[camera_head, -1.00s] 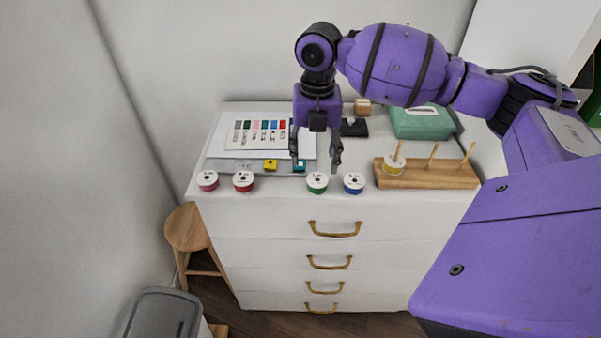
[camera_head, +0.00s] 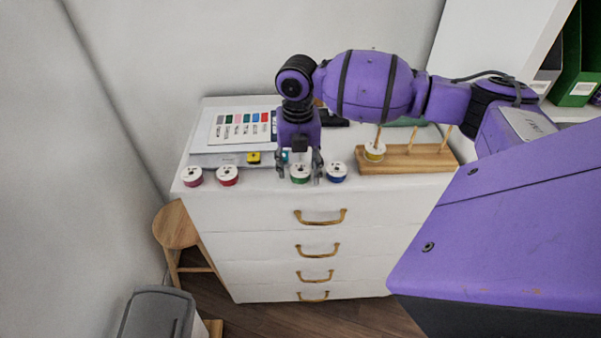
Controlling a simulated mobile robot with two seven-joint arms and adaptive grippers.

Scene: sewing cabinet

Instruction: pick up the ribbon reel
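Several ribbon reels with white tops stand in a row along the front edge of the cabinet top (camera_head: 240,200): a pink reel (camera_head: 192,177), a red reel (camera_head: 227,176), a green reel (camera_head: 300,174) and a blue reel (camera_head: 336,172). A yellow reel (camera_head: 374,152) sits on a peg of the wooden stand (camera_head: 415,160). My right gripper (camera_head: 301,176) points down with its fingers apart, one on each side of the green reel. I cannot tell whether the fingers touch it. My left gripper is not in view.
A colour chart (camera_head: 240,127) and a grey board with a small yellow block (camera_head: 253,158) lie behind the reels. My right arm hides much of the back right. A wooden stool (camera_head: 176,228) and a grey bin (camera_head: 158,315) stand at lower left.

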